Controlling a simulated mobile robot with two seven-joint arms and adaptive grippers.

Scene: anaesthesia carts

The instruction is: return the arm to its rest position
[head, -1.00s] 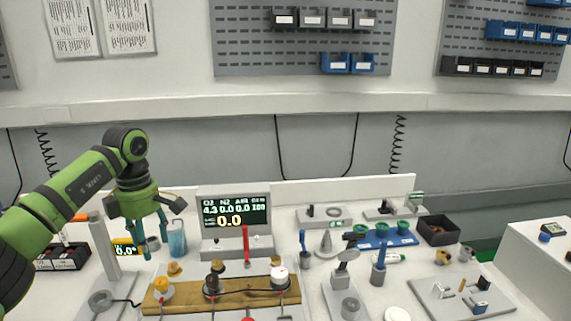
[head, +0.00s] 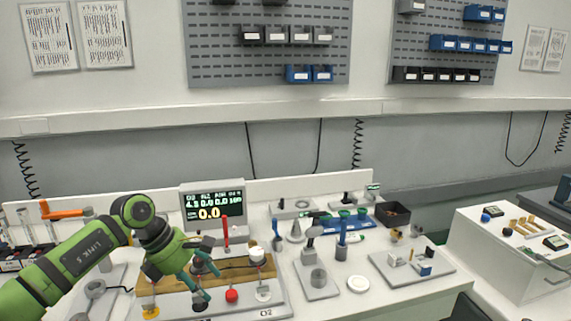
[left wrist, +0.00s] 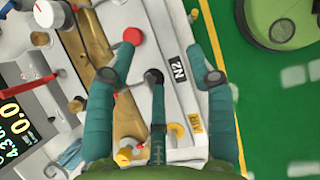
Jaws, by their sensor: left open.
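My left gripper (head: 208,282) has teal fingers that are open and empty. In the head view it is over the front left of a grey panel with a wooden strip and coloured knobs. In the left wrist view the fingers of my left gripper (left wrist: 162,52) are spread. The black knob (left wrist: 153,76) and the N2 label (left wrist: 179,69) show between them. The red knob (left wrist: 132,36) is by the tip of one finger. I cannot tell whether a finger touches the panel. My right gripper is not in view.
The monitor (head: 210,205) stands behind the panel. A red upright lever (head: 226,234) and a white knob (head: 257,255) are close to the gripper. A grey tray (head: 410,270) lies to the right. Green floor (left wrist: 285,110) shows beyond the table edge.

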